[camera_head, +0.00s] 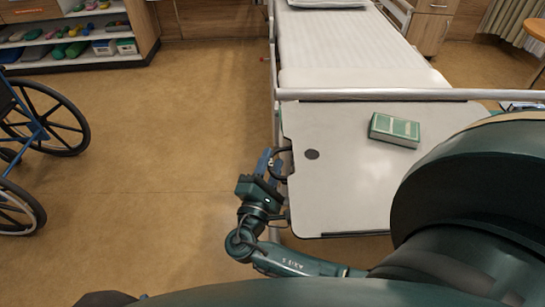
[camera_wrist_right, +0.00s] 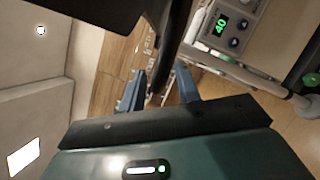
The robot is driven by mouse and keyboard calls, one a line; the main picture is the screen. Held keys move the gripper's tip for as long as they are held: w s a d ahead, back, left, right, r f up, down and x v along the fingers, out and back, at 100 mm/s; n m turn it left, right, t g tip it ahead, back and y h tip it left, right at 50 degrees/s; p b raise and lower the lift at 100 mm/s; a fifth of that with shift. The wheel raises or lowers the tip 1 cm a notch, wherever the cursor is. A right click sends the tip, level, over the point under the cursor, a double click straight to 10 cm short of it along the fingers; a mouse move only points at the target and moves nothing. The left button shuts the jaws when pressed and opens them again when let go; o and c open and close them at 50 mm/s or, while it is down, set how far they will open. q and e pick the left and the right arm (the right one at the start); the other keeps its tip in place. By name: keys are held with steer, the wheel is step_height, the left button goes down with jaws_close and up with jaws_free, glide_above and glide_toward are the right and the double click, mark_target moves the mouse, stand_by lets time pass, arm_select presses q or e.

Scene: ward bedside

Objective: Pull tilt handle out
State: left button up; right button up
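The tilt handle (camera_head: 281,161) is a dark curved bar at the left edge of the pale tabletop. In the right wrist view the dark bar (camera_wrist_right: 168,60) runs down between my fingers. My right gripper (camera_head: 268,160) is at the tabletop's left edge, right at the handle. In the right wrist view its two blue fingers (camera_wrist_right: 163,88) stand apart on either side of the bar, with some gap showing, so it looks open around the handle. Whether a finger touches the bar is hard to tell. My left gripper is not in view.
A wheelchair (camera_head: 35,135) is at the left, with open floor (camera_head: 170,150) between. A control box with a green "40" display (camera_wrist_right: 221,25) shows in the wrist view.

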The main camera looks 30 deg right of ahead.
steer(key=shift+c, duration=0.2)
jaws_close()
stand_by(0.5)
